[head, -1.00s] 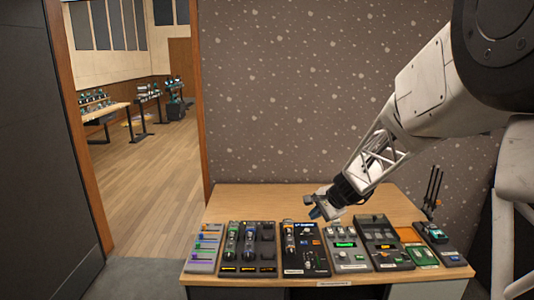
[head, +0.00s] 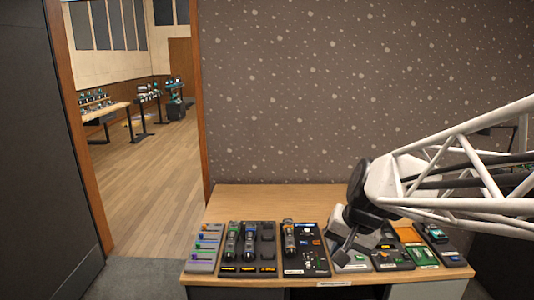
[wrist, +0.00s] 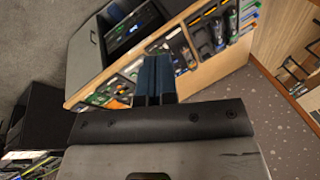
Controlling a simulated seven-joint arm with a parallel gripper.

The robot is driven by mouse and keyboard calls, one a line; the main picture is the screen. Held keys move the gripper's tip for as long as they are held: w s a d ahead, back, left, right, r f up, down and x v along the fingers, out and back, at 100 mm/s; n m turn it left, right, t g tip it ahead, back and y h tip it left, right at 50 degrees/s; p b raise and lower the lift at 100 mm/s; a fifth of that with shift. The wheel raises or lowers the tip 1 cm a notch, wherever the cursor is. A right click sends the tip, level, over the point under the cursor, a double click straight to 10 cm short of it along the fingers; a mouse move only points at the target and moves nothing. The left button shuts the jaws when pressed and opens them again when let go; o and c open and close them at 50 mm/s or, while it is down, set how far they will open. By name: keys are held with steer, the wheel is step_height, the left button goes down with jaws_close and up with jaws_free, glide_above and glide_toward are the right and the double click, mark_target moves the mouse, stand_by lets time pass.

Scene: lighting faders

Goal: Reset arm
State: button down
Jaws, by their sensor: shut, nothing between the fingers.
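My gripper (head: 343,254) is in front of the right half of the desk in the head view, with my white lattice arm reaching in from the right. In the wrist view the two blue fingertips of my gripper (wrist: 156,78) are together, with nothing between them. The panels with faders and switches lie on the wooden desk (head: 270,200). The left fader panel (head: 206,246) has coloured sliders. A two-fader panel (head: 248,248) and a dark panel with one fader (head: 305,249) lie beside it. My gripper and wrist partly hide the panels on the right.
A dark cabinet or door panel (head: 45,150) stands at the left. A speckled wall (head: 360,80) rises behind the desk. An open doorway shows a wooden floor (head: 150,190) and more tables. The back left of the desk top is clear.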

steer(key=s+d+n+h, duration=0.3)
steer(key=s, duration=1.3)
steer(key=shift+f+n, duration=0.25)
steer(key=shift+n, duration=0.05)
